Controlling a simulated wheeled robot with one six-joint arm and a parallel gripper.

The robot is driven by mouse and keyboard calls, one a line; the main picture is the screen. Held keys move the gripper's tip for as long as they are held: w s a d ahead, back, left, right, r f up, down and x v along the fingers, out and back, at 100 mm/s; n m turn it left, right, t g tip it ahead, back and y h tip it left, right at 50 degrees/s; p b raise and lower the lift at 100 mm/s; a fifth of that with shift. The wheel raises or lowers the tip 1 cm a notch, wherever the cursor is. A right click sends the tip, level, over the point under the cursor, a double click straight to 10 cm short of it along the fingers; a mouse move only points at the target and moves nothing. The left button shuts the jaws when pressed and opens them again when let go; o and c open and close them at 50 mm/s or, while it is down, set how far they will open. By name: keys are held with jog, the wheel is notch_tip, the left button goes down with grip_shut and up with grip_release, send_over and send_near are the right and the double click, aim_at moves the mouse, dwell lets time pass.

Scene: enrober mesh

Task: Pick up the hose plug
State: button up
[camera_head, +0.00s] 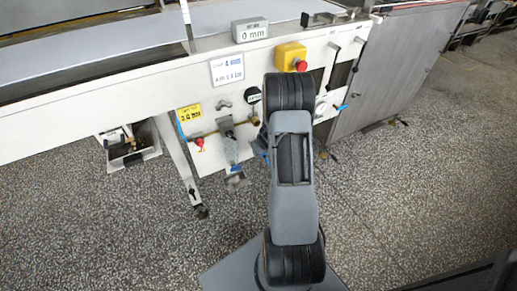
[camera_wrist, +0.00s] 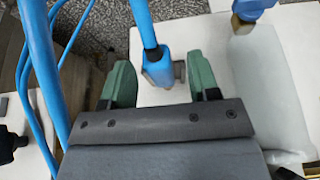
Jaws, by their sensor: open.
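In the wrist view, a blue block-like piece (camera_wrist: 158,72) on the end of a blue hose with a black collar looks like the hose plug. It lies between the fingers of my gripper (camera_wrist: 160,76). The two green fingers are open, one on each side of it, with visible gaps on both sides. A small grey metal part shows just right of the blue piece. In the head view my arm covers the gripper and the plug.
In the wrist view, a thick blue hose (camera_wrist: 42,70) and thinner blue lines run close on the left. A translucent white cylinder with a blue fitting (camera_wrist: 272,80) stands on the right. In the head view, a yellow box with a red button (camera_head: 290,57) sits on the white machine panel (camera_head: 165,83).

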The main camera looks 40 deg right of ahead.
jog(key=shift+c, duration=0.3)
grip_shut()
dwell(0.4)
